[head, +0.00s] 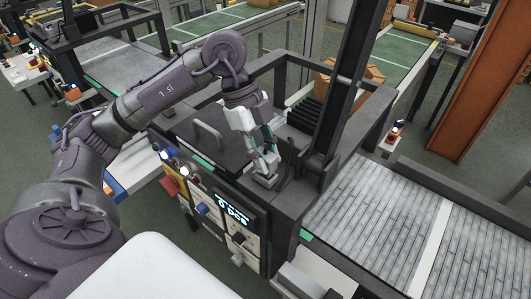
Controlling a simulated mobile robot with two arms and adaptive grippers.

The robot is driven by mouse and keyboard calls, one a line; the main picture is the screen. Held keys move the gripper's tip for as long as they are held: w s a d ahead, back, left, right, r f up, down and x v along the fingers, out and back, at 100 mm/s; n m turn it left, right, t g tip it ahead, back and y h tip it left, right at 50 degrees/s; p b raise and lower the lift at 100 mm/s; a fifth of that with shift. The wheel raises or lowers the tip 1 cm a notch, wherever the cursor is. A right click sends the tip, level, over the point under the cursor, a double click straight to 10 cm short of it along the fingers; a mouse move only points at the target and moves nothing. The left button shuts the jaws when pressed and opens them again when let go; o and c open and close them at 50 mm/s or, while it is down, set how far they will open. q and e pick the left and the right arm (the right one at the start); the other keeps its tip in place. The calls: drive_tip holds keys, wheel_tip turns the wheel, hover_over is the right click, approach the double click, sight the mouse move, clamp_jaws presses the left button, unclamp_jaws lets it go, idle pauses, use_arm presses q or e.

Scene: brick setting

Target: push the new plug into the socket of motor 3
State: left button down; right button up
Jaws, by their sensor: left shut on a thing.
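My left gripper (262,155) reaches down over the dark top of a machine frame in the middle of the head view. Its fingers are closed around a small grey piece (265,168), which looks like the plug. The piece is at or just above a grey block on the machine top; I cannot tell whether they touch. A thin dark cable (287,150) curves up beside it. The fingers and the small size hide the socket, and no motor number can be read. My right gripper is not in view.
A control panel with a display (233,214) reading "0 pcs" and several knobs faces the front. A dark upright post (345,80) stands right of the gripper. A handle (208,138) rises from the machine top. A roller conveyor (400,225) runs off right; a cardboard box (372,76) is behind.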

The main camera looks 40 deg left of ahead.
sight(272, 158)
use_arm(q)
drive_tip(key=shift+f+b, duration=0.55)
drive_tip(key=shift+f, duration=0.4)
drive_tip(key=c, duration=0.8)
unclamp_jaws()
drive_tip(key=shift+r, duration=0.1)
drive_tip(key=o, duration=0.4)
wheel_tip(272, 158, up, 6)
drive_tip(key=p, duration=0.6)
